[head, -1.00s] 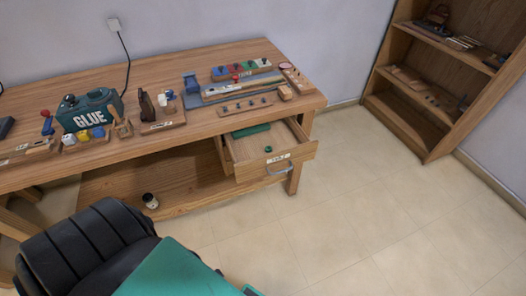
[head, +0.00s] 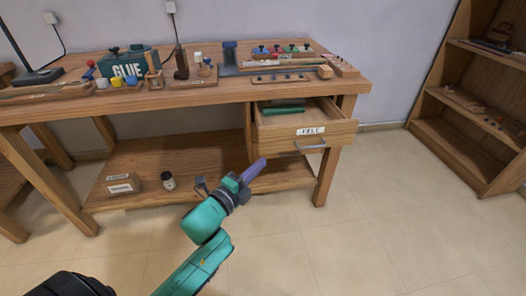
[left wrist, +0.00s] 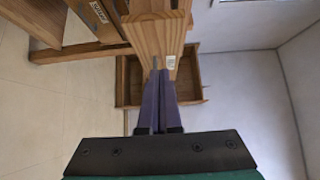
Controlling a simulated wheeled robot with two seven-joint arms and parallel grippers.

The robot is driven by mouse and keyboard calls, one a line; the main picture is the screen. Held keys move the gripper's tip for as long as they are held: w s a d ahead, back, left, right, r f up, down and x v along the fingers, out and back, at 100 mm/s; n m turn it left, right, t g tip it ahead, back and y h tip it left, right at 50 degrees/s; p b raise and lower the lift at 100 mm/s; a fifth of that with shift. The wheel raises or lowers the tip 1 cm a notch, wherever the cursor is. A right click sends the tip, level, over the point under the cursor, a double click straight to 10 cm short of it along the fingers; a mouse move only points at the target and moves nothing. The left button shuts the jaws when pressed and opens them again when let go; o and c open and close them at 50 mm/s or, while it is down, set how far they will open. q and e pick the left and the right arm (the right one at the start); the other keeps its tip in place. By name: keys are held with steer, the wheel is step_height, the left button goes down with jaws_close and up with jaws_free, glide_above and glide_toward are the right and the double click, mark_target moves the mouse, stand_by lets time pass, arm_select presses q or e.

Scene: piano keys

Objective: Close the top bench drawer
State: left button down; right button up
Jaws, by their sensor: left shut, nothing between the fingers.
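The top bench drawer (head: 335,135) is pulled out from under the right end of the workbench (head: 222,93). Its front carries a white label (head: 311,131) and a grey handle (head: 311,146), and a green object (head: 284,109) lies inside. My left gripper (head: 254,170) is shut and empty, below and left of the drawer front, apart from it in the head view. In the left wrist view, its purple fingers (left wrist: 160,90) point toward the wooden drawer (left wrist: 190,88). My right gripper is not in view.
The bench top holds a green glue box (head: 128,65), coloured pieces and tools. A lower shelf (head: 150,165) holds a small jar (head: 168,181) and a labelled box (head: 120,184). A bookshelf (head: 465,115) stands at right. The floor before the drawer is clear.

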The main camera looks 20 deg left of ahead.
arm_select(q)
steer(key=w, duration=0.7)
steer(key=shift+w+a+b, duration=0.3)
steer(key=shift+a+b, duration=0.05)
steer(key=shift+w+a, duration=0.2)
steer(key=shift+w, duration=0.05)
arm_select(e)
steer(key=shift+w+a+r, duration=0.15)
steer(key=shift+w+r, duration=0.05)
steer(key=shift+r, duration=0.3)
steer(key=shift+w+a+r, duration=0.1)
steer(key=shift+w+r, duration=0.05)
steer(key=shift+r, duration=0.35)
